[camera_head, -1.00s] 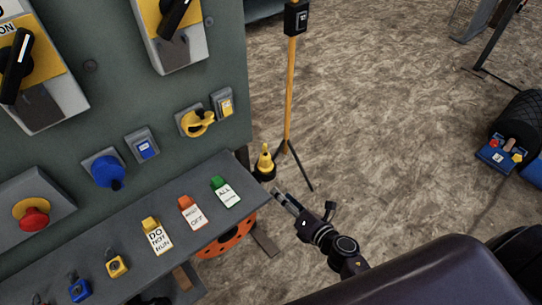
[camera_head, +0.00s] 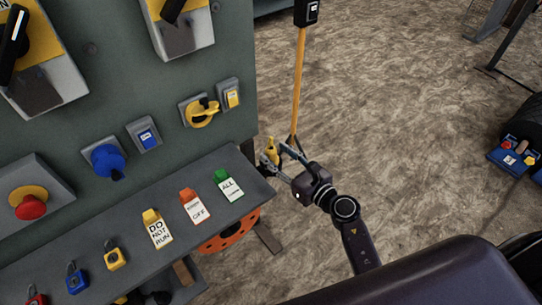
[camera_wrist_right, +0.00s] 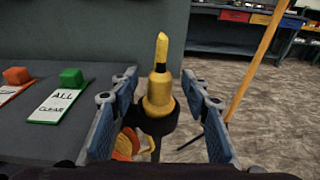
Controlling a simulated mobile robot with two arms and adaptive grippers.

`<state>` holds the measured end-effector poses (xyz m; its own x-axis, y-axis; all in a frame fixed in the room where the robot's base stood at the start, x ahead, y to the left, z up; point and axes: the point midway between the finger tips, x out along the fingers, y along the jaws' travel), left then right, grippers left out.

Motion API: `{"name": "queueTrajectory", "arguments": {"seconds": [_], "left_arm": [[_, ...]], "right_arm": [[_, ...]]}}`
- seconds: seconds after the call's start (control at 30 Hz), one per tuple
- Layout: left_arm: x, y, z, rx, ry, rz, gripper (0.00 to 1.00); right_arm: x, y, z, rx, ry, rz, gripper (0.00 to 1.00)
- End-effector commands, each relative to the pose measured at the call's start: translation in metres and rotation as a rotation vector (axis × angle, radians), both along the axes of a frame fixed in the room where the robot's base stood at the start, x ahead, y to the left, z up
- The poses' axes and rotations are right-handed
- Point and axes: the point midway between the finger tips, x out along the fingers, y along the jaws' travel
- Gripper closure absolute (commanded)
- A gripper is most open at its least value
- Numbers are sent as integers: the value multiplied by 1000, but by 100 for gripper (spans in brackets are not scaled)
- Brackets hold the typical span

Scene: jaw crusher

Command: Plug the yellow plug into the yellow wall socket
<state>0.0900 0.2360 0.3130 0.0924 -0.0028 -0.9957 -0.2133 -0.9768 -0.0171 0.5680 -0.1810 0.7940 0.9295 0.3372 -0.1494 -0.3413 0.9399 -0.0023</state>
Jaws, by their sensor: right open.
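The yellow plug (camera_head: 271,150) stands upright in a black cup-like holder beside the shelf's right end. In the right wrist view the plug (camera_wrist_right: 160,85) rises between the two blue-padded fingers, with a gap on each side. My right gripper (camera_head: 277,156) is open, its fingers around the plug at the shelf's end. The yellow wall socket (camera_head: 202,112) is on the grey-green panel, up and left of the plug, with a yellow cover and a black part in front. My left gripper is not in view.
The shelf (camera_head: 140,200) carries several tags and padlocks along the panel. A yellow pole (camera_head: 298,85) with a black box stands just behind the plug. A blue socket (camera_head: 106,160) and a red button (camera_head: 33,207) are on the panel.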

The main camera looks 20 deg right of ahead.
Motion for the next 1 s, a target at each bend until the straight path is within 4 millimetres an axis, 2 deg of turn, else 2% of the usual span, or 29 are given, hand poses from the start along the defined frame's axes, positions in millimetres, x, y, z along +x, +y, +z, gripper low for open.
{"name": "queueTrajectory", "arguments": {"seconds": [0.1, 0.2, 0.5, 0.87, 1.0], "left_arm": [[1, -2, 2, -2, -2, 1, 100], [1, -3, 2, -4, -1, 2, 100], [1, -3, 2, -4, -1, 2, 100], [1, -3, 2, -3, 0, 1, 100], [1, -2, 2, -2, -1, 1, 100]], "right_arm": [[18, 6, -2, 3, -1, 0, 57], [26, 9, -4, 2, 0, 0, 57], [29, 10, -6, 1, 1, 0, 58], [29, 10, -6, 2, 1, 0, 98], [29, 10, -5, 2, 0, 0, 100]]}}
